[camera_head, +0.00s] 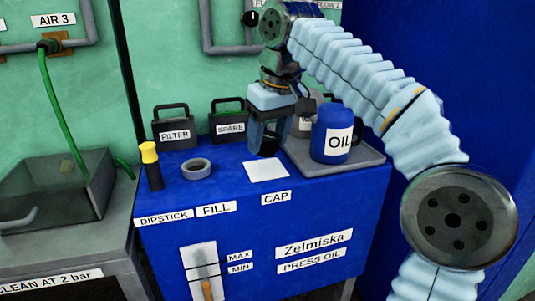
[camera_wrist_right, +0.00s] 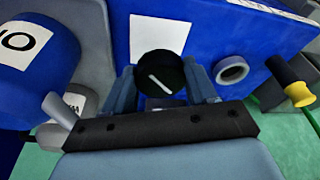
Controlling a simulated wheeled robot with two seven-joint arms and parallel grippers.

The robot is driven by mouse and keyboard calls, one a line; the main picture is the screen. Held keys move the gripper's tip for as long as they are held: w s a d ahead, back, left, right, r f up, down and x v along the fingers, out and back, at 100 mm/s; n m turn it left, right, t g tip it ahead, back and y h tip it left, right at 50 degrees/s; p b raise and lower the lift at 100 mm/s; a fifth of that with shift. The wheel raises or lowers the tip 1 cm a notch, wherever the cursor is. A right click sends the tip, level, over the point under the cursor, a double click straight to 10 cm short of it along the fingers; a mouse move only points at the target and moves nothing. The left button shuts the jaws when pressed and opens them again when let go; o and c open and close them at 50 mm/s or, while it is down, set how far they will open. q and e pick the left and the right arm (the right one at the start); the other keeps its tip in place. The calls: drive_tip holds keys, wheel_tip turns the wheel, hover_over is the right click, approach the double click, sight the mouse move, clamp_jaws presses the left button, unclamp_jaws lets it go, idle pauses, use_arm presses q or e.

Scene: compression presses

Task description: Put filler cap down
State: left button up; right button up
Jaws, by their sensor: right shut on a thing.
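The filler cap (camera_wrist_right: 160,72) is a round black cap with a white line on top. In the right wrist view it sits between the two blue fingers of my right gripper (camera_wrist_right: 161,84), which is shut on it. In the head view my right gripper (camera_head: 268,140) points down above the back edge of the white CAP patch (camera_head: 267,170), and the cap is a dark shape at its fingertips. The patch also shows in the right wrist view (camera_wrist_right: 158,36), just beyond the cap. I cannot tell whether the cap touches the cabinet top. My left gripper is not in view.
The grey filler ring (camera_head: 196,169) and yellow-topped dipstick (camera_head: 151,165) stand left of the patch. A blue OIL container (camera_head: 332,136) stands on a grey tray (camera_head: 368,158) close at right. FILTER (camera_head: 174,129) and SPARE (camera_head: 229,122) cans stand behind.

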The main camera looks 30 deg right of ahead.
sight(269, 137)
drive_tip(key=x, duration=0.1)
drive_tip(key=b+x, duration=0.1)
drive_tip(key=x, duration=0.1)
drive_tip(key=shift+d+f, duration=0.2)
drive_tip(key=shift+f, duration=0.4)
drive_tip(key=shift+f, duration=0.1)
drive_tip(key=o, duration=1.2)
drive_tip(key=shift+c, duration=0.2)
drive_tip(key=shift+r, duration=0.25)
drive_tip(key=p+v, duration=0.2)
drive_tip(key=v, duration=0.5)
drive_tip(key=shift+r+p, duration=0.3)
drive_tip(key=shift+p, duration=0.1)
drive_tip(key=shift+v, duration=2.05)
